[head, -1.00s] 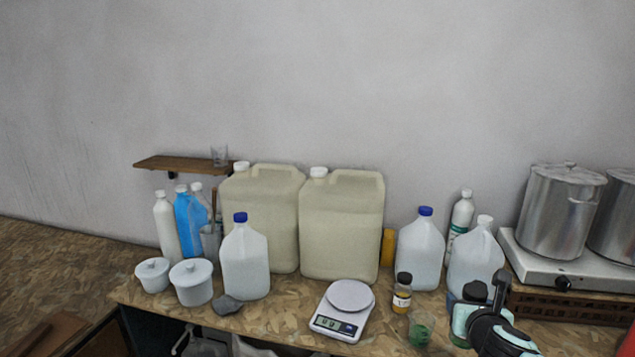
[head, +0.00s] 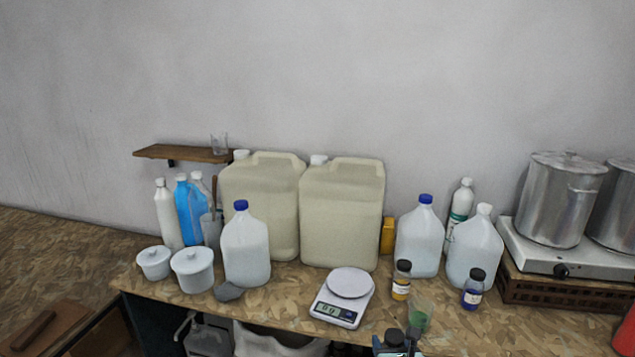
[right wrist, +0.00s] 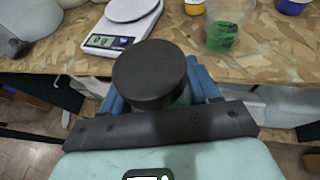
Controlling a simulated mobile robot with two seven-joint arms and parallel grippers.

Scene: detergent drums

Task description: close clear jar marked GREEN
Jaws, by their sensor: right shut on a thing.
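A jar with a wide black lid (right wrist: 150,75) sits between the blue fingers of my right gripper (right wrist: 158,92) in the right wrist view. A little green shows below the lid; the lid hides most of the jar, and no label can be read. I cannot tell how tight the lid sits. In the head view my right gripper (head: 398,343) is at the bottom edge, by the counter's front edge, with a dark lid showing there. My left gripper is not in view.
A clear cup with green contents (head: 419,316) stands just behind my right gripper. A kitchen scale (head: 345,297) is to its left. A yellow-labelled jar (head: 401,281) and a purple jar (head: 472,290) stand behind. The counter right of the cup is clear.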

